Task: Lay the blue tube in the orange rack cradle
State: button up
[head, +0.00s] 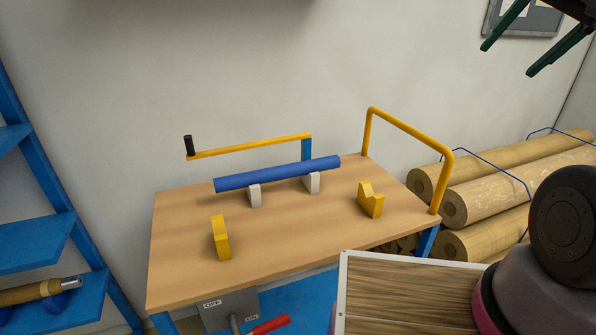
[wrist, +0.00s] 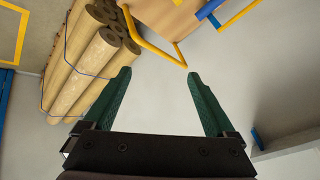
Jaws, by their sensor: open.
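The blue tube (head: 278,174) lies across two pale grey supports (head: 254,195) near the back of a wooden-topped cart (head: 290,225). Two yellow-orange notched blocks, which look like the rack cradle, stand in front of it: a left block (head: 221,238) and a right block (head: 370,200). Nothing lies in their notches. My gripper (head: 507,60) is open and empty at the upper right of the head view, apart from the tube and the blocks.
A yellow crank bar (head: 250,146) with a black knob stands behind the tube. A yellow handle (head: 410,133) rises at the cart's right end. Large brown rolls (head: 490,195) are stacked to the right. A blue shelf (head: 40,245) is at left. The cart top's front is mostly clear.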

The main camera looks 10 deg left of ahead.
jog(key=w+a+f+y, duration=0.1)
jog(key=w+a+f, duration=0.5)
jog(key=w+f, duration=0.3)
jog(key=w+a+f, duration=0.7)
jog(key=w, duration=0.4)
jog(key=m+y, duration=0.5)
jog(key=y, duration=0.3)
send_near(278, 174)
jog(key=x, duration=0.6)
jog(key=shift+a, duration=0.1)
jog(key=x, duration=0.4)
jog(key=shift+w+a+f, duration=0.2)
jog(key=shift+w+f, duration=0.05)
grip_shut()
